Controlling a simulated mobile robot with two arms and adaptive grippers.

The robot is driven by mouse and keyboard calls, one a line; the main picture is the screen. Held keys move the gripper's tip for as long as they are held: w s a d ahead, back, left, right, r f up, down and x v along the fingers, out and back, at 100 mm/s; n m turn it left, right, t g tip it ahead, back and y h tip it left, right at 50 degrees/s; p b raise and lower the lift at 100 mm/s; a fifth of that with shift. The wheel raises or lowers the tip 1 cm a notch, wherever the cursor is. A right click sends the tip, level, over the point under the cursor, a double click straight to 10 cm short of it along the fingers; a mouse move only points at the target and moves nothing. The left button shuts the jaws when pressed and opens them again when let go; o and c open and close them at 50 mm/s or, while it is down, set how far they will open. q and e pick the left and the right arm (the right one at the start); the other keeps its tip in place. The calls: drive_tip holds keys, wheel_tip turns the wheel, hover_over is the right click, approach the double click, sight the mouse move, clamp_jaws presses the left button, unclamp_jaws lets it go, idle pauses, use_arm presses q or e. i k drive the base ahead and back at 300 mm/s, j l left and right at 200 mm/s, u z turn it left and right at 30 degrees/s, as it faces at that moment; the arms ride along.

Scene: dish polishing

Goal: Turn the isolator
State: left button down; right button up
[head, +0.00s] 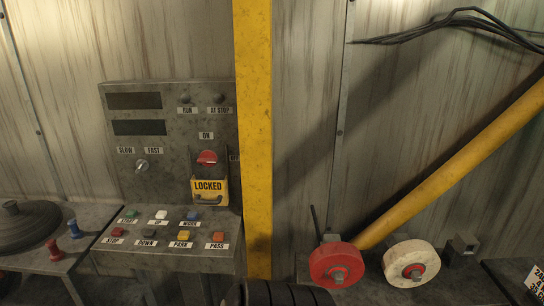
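The isolator (207,157) is a red rotary knob on the upright face of the grey control panel, with an "ON" label above it. A yellow block marked "LOCKED" (207,187), shaped like a padlock, hangs directly below the knob and seems to touch its lower edge. Part of the lettering right of the knob is cut off by the yellow post. The knob's exact pointing direction is too small to tell.
A yellow post (252,120) stands close right of the isolator. Several coloured buttons (185,235) and a selector switch (142,165) share the grey panel. Right are a red wheel (325,266), a white wheel (400,265) and a sloping yellow pipe (450,165). A dark round disc (25,235) sits left.

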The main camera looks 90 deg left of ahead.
sight(209, 158)
drive_tip(key=k+u, duration=0.1)
drive_tip(key=u, duration=0.75)
drive_tip(key=k+j+u, duration=0.1)
drive_tip(key=u, duration=0.3)
drive_tip(key=k+u, duration=0.15)
drive_tip(key=u, duration=0.3)
drive_tip(key=j+u, duration=0.15)
drive_tip(key=u, duration=0.25)
drive_tip(key=j+u, duration=0.15)
drive_tip(key=u, duration=0.3)
drive_tip(key=k, duration=0.05)
